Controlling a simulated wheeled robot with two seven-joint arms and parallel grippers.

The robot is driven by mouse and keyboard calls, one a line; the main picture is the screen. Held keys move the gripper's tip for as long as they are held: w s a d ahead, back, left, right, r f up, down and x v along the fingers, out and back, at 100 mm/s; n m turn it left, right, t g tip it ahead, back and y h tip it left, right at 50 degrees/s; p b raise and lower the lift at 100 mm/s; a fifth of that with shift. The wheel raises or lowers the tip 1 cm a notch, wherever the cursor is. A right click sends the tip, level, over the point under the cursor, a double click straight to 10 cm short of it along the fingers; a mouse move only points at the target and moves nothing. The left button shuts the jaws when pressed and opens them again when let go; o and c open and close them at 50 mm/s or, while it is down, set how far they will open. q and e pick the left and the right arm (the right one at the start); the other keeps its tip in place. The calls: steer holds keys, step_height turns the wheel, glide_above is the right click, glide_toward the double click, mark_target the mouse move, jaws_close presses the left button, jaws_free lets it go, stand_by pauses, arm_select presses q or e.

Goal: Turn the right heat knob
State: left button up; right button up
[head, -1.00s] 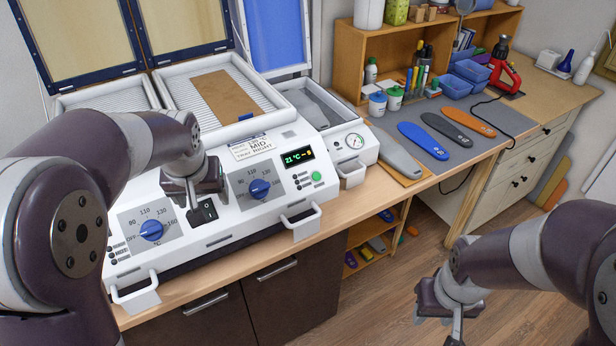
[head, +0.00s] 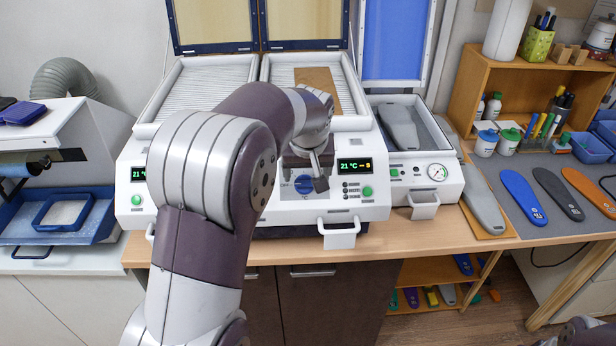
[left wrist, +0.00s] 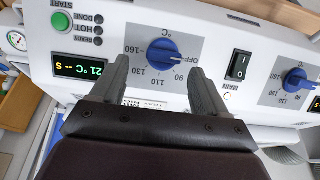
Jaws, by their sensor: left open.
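The right heat knob (head: 303,184) is a blue dial on the white machine's front panel, partly hidden by my left gripper (head: 312,175) in the head view. In the left wrist view the panel appears upside down, and the knob (left wrist: 163,47) lies ahead, between the two open fingers (left wrist: 159,67). Its pointer seems to be at OFF. My right gripper is out of view; only a bit of my right arm shows at the bottom right corner.
The right display (head: 355,166) reads 21 °C, with a green button (head: 367,191) below it. A white front handle (head: 340,232) juts out nearby. The main switch (left wrist: 238,65) and left heat knob (left wrist: 298,79) show in the left wrist view. Insoles (head: 523,196) lie to the right.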

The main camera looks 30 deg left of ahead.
mark_target(305, 181)
arm_select(q)
steer(key=shift+x, duration=1.2)
steer(key=shift+s+a+f, duration=0.1)
steer(key=shift+a+f, duration=0.25)
steer(key=shift+a, duration=0.05)
steer(key=shift+d, duration=0.15)
steer(key=shift+c, duration=0.6)
steer(key=c, duration=0.9)
steer(key=shift+c, duration=0.2)
